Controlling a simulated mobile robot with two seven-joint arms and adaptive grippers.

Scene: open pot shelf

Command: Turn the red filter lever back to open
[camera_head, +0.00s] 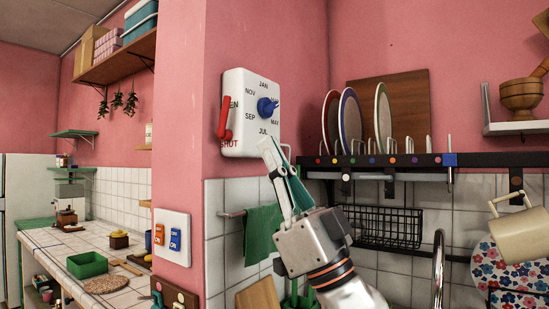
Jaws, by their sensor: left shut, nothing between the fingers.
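The red filter lever (225,119) is on the left side of a white wall box (250,88). It stands nearly upright, partly covering the word OPEN, of which "EN" shows; SHUT is printed below it. The box also carries a blue dial knob (267,106) with month names around it. My left gripper (268,146) is shut and empty, its fingers pointing up and left. Its tips overlap the box's lower right edge in the picture, to the right of and below the lever and apart from it. My right gripper is not in view.
A switch plate (172,239) is on the pink wall column below the box. A green towel (262,236) hangs behind my gripper. A plate rack (400,160) stands to the right. A tiled counter (45,240) with a green tray (87,264) is at left.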

